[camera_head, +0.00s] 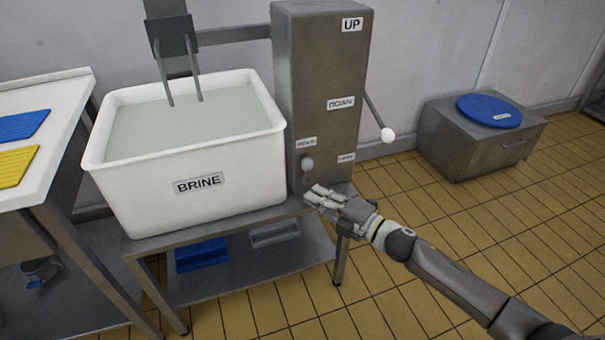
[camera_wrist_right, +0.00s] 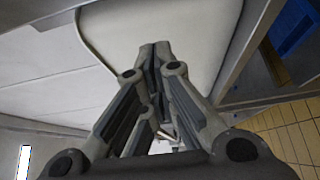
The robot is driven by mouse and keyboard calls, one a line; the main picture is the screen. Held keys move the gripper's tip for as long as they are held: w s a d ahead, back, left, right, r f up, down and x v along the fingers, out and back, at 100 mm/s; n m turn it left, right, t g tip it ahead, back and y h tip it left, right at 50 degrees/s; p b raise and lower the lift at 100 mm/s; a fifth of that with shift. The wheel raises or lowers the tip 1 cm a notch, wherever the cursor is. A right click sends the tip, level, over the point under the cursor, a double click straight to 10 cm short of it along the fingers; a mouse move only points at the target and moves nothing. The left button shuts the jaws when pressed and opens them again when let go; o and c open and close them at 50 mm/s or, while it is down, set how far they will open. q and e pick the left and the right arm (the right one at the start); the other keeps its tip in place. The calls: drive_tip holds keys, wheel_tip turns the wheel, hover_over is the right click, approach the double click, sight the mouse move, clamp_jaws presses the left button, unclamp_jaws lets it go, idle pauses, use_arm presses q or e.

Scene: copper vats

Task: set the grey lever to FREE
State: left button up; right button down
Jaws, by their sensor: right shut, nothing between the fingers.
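The grey lever (camera_head: 308,164) is a short lever with a round grey knob, low on the front of the grey metal column (camera_head: 312,90). A small label (camera_head: 306,142) sits above it and another label (camera_head: 346,157) to its right; their words are too blurred to read surely. My right gripper (camera_head: 312,194) is shut and empty just below the knob, seemingly apart from it. In the right wrist view its fingertips (camera_wrist_right: 156,48) meet in front of the white tub's wall (camera_wrist_right: 205,30). My left gripper is not in view.
The white BRINE tub (camera_head: 130,185) stands left of the column on a metal stand (camera_head: 250,216). A longer lever with a white ball (camera_head: 387,134) sticks out from the column's right side, near UP and DOWN labels. A metal box (camera_head: 460,145) stands at right on open tiled floor.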

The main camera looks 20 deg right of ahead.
sight(285, 169)
drive_tip(key=b+x, duration=0.1)
drive_tip(key=x, duration=0.9)
drive_tip(key=shift+w+d, duration=0.1)
drive_tip(key=shift+w, duration=0.1)
drive_tip(key=d, duration=0.2)
drive_tip(key=shift+w+d, duration=0.15)
drive_tip(key=shift+d, duration=0.25)
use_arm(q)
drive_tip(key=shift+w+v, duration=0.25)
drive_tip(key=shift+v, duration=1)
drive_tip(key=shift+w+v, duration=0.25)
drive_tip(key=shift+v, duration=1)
use_arm(e)
drive_tip(key=shift+w+d, duration=0.15)
drive_tip(key=shift+d, duration=0.4)
use_arm(q)
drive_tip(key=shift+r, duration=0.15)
drive_tip(key=shift+b, duration=0.3)
